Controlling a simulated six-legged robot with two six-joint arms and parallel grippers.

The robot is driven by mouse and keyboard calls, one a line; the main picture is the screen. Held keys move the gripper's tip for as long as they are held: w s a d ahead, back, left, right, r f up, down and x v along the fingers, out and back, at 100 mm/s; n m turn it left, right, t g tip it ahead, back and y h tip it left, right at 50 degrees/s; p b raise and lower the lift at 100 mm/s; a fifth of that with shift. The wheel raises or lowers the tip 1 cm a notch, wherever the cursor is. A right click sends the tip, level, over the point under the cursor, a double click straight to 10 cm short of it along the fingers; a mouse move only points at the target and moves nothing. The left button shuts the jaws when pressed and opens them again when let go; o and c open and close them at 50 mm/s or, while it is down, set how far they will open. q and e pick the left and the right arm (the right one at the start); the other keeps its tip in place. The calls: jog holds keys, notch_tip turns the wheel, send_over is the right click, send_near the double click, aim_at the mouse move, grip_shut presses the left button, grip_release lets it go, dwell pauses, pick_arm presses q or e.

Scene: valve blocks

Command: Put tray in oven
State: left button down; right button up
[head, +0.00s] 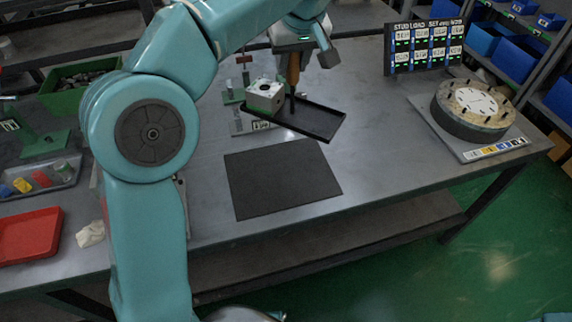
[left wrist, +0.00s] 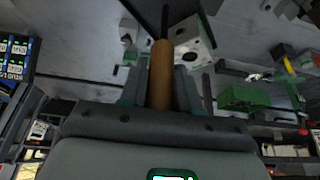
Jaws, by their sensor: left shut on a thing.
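My left gripper (head: 297,48) is shut on the brown upright handle (head: 293,68) of a black flat tray (head: 318,122). The handle also fills the middle of the left wrist view (left wrist: 161,75), between the fingers. A pale valve block (head: 265,96) with holes and green parts appears at the tray's left end; it shows beside the handle in the left wrist view (left wrist: 190,38). I cannot tell whether the tray touches the table. No oven can be made out. My right gripper is not in view.
A black mat (head: 283,180) lies on the grey table in front of the tray. A round drum with a white dial (head: 474,106) stands at the right, before a display board (head: 424,46). A red tray (head: 27,235) and a tray of coloured pieces (head: 40,180) sit left.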

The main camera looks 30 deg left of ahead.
aim_at(292, 115)
pick_arm(q)
notch_tip(292, 115, down, 15)
jog(key=b, duration=0.3)
notch_tip(292, 115, down, 5)
jog(key=shift+r+b, duration=0.15)
jog(key=shift+b, duration=0.35)
jog(key=c, duration=1.2)
grip_release()
jog(key=o, duration=0.4)
